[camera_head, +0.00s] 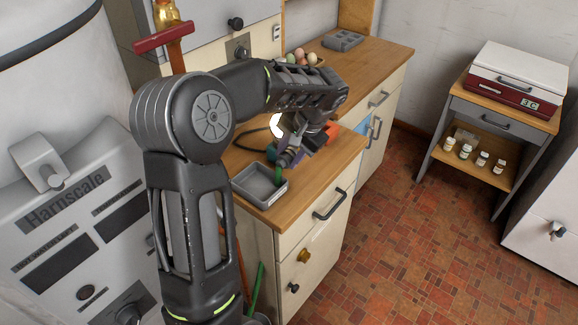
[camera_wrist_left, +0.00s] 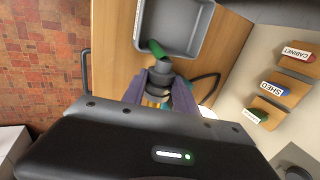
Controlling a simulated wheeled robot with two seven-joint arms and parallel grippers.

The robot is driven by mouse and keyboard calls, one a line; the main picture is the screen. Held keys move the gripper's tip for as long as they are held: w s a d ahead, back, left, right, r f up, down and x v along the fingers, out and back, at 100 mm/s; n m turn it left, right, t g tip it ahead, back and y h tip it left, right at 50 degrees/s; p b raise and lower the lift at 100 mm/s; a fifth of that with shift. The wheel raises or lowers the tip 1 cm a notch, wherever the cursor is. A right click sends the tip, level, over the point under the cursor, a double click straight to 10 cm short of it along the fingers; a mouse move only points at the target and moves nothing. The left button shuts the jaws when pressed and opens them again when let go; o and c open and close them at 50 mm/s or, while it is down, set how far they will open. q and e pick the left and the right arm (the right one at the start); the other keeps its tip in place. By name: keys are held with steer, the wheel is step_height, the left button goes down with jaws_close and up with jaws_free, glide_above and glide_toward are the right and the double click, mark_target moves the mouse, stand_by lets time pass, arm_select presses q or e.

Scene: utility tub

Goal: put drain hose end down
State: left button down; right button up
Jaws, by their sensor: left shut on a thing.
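My left gripper (camera_head: 292,158) reaches over the wooden counter from the left. It is shut on the drain hose end, a grey fitting (camera_wrist_left: 160,68) with a green tip (camera_wrist_left: 157,48). The green tip also shows in the head view (camera_head: 278,174), pointing down toward a grey open tray (camera_head: 259,199). In the wrist view the tip overlaps the near edge of the tray (camera_wrist_left: 196,52); I cannot tell whether they touch. A dark hose (camera_head: 245,143) curves over the counter behind the gripper. My right gripper is not in view.
The wooden counter (camera_head: 338,157) has drawers below its front edge. Eggs (camera_head: 300,57) and a grey tray (camera_head: 342,40) stand farther back. Labelled wooden blocks (camera_wrist_left: 270,112) show at the right in the wrist view. A side table (camera_head: 500,110) stands across the open tiled floor.

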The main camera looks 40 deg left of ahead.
arm_select(q)
steer(key=shift+f, duration=2.1)
steer(key=shift+f, duration=0.15)
steer(key=c, duration=1.2)
jaws_free()
steer(key=shift+c, duration=0.2)
steer(key=v, duration=1.2)
steer(key=shift+b, duration=0.3)
